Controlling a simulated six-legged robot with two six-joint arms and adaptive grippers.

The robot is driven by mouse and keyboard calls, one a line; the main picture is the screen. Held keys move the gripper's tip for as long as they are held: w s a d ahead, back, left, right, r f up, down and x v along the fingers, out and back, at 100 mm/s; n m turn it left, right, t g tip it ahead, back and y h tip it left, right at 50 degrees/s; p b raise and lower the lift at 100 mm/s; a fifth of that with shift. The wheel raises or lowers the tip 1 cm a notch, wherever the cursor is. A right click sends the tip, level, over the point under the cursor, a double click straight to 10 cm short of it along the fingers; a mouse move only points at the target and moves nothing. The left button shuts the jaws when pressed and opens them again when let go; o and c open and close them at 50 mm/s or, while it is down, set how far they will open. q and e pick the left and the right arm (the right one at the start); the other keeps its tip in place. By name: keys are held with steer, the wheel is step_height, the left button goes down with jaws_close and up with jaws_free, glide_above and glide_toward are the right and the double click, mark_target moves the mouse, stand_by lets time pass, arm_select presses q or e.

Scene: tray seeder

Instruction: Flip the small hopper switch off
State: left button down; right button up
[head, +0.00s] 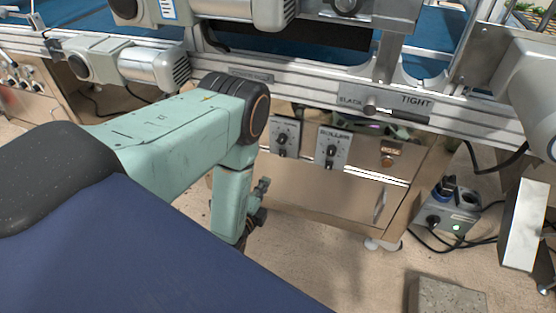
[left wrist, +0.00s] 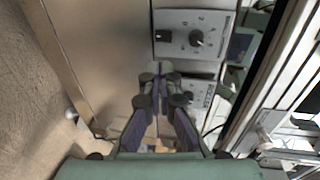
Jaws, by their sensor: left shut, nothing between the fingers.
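The left control panel (head: 285,136) carries a knob and, below it, a small black switch (head: 282,153); its label is too small to read. The same panel appears to be the upper one in the left wrist view (left wrist: 213,21), with its black rocker switch (left wrist: 163,36) left of the knob (left wrist: 197,38). I cannot tell the switch's position. My left gripper (left wrist: 160,78) is shut and empty, its fingertips just below that panel in the picture and near the second panel's edge. In the head view the gripper (head: 259,205) is partly hidden by my arm. My right gripper is out of view.
The ROLLER panel (head: 332,147) sits just right of it. A metal rail marked SLACK and TIGHT (head: 400,103) runs above the panels. A motor (head: 135,67) juts out at upper left. A grey box with cables (head: 447,217) stands at right on the floor.

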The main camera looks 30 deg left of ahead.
arm_select(q)
steer(key=b, duration=0.5)
glide_toward(282, 152)
steer(key=x, duration=0.2)
steer(key=f+x, duration=0.1)
steer(key=x, duration=0.2)
steer(key=shift+w+a+r, duration=0.2)
steer(key=shift+w+a, duration=0.05)
steer(key=shift+w, duration=0.45)
steer(key=shift+r, duration=0.1)
